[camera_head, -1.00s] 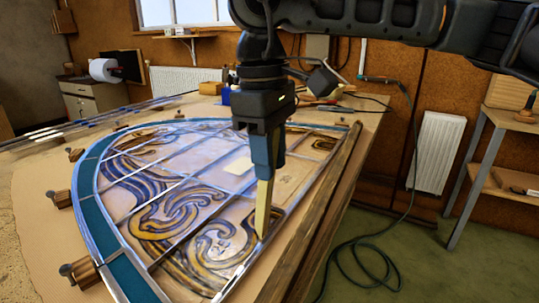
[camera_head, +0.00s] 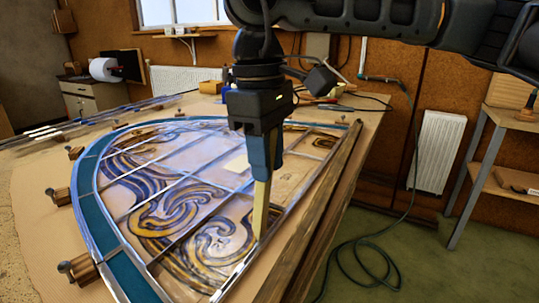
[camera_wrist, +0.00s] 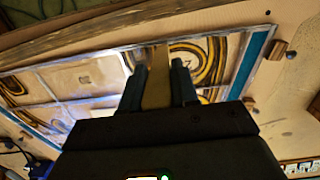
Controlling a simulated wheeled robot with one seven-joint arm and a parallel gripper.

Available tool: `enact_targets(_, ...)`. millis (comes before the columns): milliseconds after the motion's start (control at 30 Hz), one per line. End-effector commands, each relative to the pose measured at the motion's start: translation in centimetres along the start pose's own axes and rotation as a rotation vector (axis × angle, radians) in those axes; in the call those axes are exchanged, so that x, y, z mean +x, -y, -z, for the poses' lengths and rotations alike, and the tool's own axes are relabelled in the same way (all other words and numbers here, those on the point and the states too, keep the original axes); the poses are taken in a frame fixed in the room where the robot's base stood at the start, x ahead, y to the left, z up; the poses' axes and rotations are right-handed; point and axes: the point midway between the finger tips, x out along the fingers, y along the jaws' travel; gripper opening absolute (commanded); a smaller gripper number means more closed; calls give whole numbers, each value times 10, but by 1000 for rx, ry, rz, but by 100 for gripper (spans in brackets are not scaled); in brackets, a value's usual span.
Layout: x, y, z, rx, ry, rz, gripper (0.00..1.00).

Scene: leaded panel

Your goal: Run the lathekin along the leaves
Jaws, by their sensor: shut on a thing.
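The lathekin (camera_head: 261,208) is a flat, pale yellow-tan tapered stick. My gripper (camera_head: 262,172) is shut on its upper part and points it down, nearly upright. Its lower tip is at the leaded panel (camera_head: 175,178), near the right-hand edge strip; I cannot tell whether it touches. The panel is arched, with grey lead leaves (camera_head: 186,236), swirling yellow and dark glass and a teal border. In the wrist view the lathekin (camera_wrist: 157,78) sits between the two blue-grey fingers, over the panel (camera_wrist: 85,78).
Wooden blocks with dark pins (camera_head: 78,269) stand around the panel's left rim. Wooden battens (camera_head: 318,215) run along its right side. Tools and a blue item lie at the table's back. A cable (camera_head: 352,243) hangs to the floor at right.

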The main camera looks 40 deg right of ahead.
Motion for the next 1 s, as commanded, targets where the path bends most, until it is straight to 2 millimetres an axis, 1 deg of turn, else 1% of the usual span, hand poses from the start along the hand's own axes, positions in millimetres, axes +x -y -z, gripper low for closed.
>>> enact_targets(200, 1, 14, 0, -3, 1, 0, 0)
enact_targets(433, 0, 19, 0, -3, 1, 1, 0)
enact_targets(733, 0, 37, 0, -3, 0, 1, 0)
enact_targets(1000, -1, 44, 0, -3, 1, 1, 0)
